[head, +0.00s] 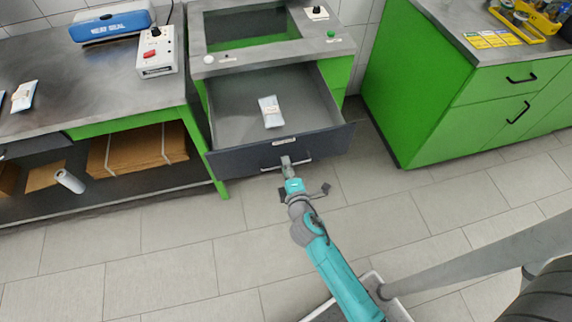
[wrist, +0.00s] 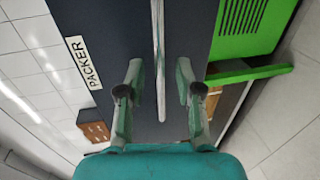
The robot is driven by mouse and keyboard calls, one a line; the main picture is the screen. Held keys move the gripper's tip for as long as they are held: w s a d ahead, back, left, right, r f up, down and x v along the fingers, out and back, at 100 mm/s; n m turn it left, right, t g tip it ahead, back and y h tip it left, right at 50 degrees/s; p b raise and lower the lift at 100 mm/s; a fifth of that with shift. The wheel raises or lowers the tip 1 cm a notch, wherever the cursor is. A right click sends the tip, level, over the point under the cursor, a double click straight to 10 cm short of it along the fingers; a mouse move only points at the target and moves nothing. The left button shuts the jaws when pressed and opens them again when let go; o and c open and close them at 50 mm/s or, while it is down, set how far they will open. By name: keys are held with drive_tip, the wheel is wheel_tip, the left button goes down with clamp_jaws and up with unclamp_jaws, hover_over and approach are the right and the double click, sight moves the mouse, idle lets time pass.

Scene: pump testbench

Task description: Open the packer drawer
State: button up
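The packer drawer (head: 235,161) is pulled well out of the green-framed bench in the head view. Its inside is grey and holds a small pale packet (head: 270,111). In the wrist view the dark drawer front (wrist: 115,35) carries a white PACKER label (wrist: 83,62) and a thin metal bar handle (wrist: 160,100). My gripper (head: 287,161) is at the middle of the drawer front in the head view. In the wrist view my gripper (wrist: 159,68) has its fingers apart, one on each side of the handle, with a visible gap on both sides.
A bench (head: 90,92) with a heat sealer (head: 110,23) and a control box (head: 156,52) stands left. A green cabinet (head: 428,110) stands right, close to the open drawer. The tiled floor (head: 180,260) in front is clear to the left.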

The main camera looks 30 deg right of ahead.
drive_tip(key=v, duration=1)
drive_tip(key=shift+s, duration=0.4)
drive_tip(key=shift+a, duration=0.1)
drive_tip(key=s+a+m+g+y, duration=0.1)
drive_tip(key=s+a+m+y, duration=0.15)
drive_tip(key=s, duration=0.55)
drive_tip(key=s+a+m+y, duration=0.1)
drive_tip(key=s+m+y, duration=0.15)
drive_tip(key=s, duration=0.55)
drive_tip(key=s+r+m+t, duration=0.1)
drive_tip(key=s+r+m, duration=0.8)
drive_tip(key=s+r, duration=0.2)
drive_tip(key=shift+s+a+r, duration=0.2)
drive_tip(key=shift+a+r, duration=0.25)
drive_tip(key=shift+r, duration=0.45)
